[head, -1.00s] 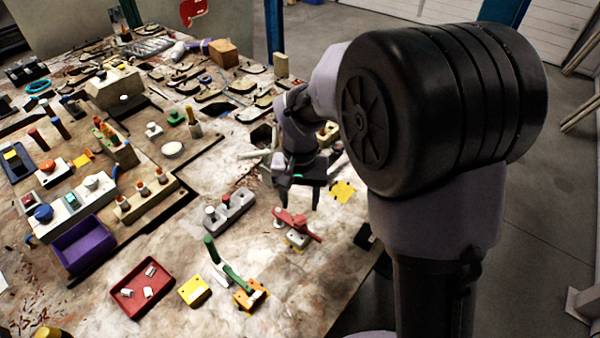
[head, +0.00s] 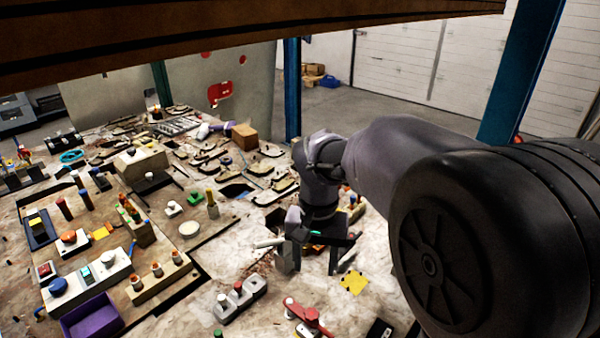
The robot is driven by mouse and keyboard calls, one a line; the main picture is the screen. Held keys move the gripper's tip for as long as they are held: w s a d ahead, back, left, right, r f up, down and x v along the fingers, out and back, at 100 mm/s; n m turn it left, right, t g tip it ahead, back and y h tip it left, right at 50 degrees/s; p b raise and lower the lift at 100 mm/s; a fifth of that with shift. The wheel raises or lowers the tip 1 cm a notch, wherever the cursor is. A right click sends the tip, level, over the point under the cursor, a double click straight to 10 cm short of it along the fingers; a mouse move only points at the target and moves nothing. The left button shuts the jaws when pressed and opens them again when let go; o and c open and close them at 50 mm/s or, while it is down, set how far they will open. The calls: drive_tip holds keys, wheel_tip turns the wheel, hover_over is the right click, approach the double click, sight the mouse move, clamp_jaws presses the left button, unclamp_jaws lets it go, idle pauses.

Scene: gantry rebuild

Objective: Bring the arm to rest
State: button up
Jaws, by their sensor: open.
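My gripper (head: 312,262) hangs from my arm over the right part of the worktable (head: 215,290). Its two dark fingers point down and stand apart, with nothing seen between them. A yellow patch (head: 353,283) lies on the table just right of and in front of the fingers. My arm reaches in from the right side of the picture, and its big dark joint fills the lower right corner. Whether the fingertips touch the table cannot be told.
A grey block with knobs (head: 240,300) and a red-handled clamp (head: 305,315) stand in front of the gripper. Panels with buttons and a purple bin (head: 92,318) are at left. Several dark clamps lie behind. A blue post (head: 292,90) rises beyond the table. A brown beam (head: 220,42) crosses the top.

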drive_tip(key=s+d+m+t+y+b, duration=0.1)
drive_tip(key=s+d+t+b, duration=0.1)
drive_tip(key=s, duration=0.7)
drive_tip(key=s+d+m+t+b, duration=0.1)
drive_tip(key=s+d+t+b, duration=0.2)
drive_tip(key=s, duration=0.7)
drive_tip(key=shift+t+y+b, duration=0.3)
drive_tip(key=shift+y+b, duration=0.1)
drive_tip(key=shift+b, duration=0.75)
